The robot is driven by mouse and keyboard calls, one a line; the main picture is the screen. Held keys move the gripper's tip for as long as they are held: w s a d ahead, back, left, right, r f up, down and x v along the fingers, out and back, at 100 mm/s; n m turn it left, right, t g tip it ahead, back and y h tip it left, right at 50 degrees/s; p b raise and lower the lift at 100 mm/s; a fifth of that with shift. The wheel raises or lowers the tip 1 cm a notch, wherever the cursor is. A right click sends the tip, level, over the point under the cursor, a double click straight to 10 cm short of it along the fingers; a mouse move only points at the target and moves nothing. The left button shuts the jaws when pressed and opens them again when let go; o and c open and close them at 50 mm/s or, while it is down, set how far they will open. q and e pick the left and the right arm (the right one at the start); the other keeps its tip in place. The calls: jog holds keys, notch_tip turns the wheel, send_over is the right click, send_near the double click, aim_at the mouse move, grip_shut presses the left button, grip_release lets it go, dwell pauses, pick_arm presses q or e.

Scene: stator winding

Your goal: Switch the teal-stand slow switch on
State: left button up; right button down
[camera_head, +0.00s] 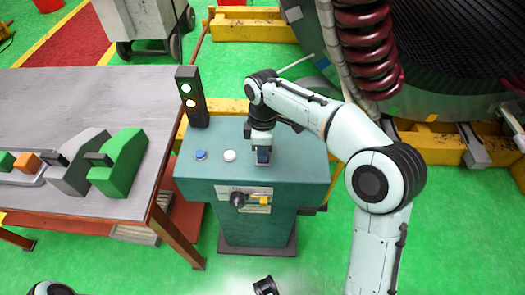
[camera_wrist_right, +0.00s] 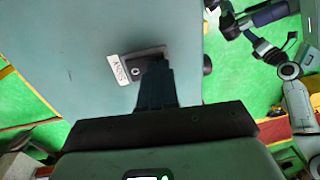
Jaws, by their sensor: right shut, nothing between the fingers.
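The teal stand (camera_head: 290,180) is a cabinet in the middle of the head view. Its sloped top carries a blue button (camera_head: 201,155) and a white button (camera_head: 229,156). My right gripper (camera_head: 262,160) points down at the top, right of the white button, and hides what lies beneath it. In the right wrist view my shut, empty right gripper (camera_wrist_right: 157,68) is over a dark switch plate (camera_wrist_right: 135,66) with a small round part. A white label (camera_wrist_right: 118,70) sits beside it; its text is hard to read. The gripper partly covers the plate; contact is unclear.
A black knob (camera_head: 238,199) sticks out from the stand's front. A grey table (camera_head: 90,90) with green and grey blocks is at left. Large machinery (camera_head: 450,45) fills the back right.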

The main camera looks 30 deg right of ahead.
jog(key=shift+s+f+b, duration=0.15)
jog(key=shift+f+b, duration=0.3)
jog(key=shift+s+a+r, duration=0.1)
jog(key=shift+r, duration=0.1)
jog(key=shift+p, duration=0.3)
jog(key=shift+w+d+r+p, duration=0.2)
jog(key=shift+w+d+p, duration=0.15)
jog(key=shift+p, duration=0.35)
jog(key=shift+w+d+p, duration=0.15)
jog(key=shift+w+p, duration=0.15)
jog(key=shift+w, duration=0.2)
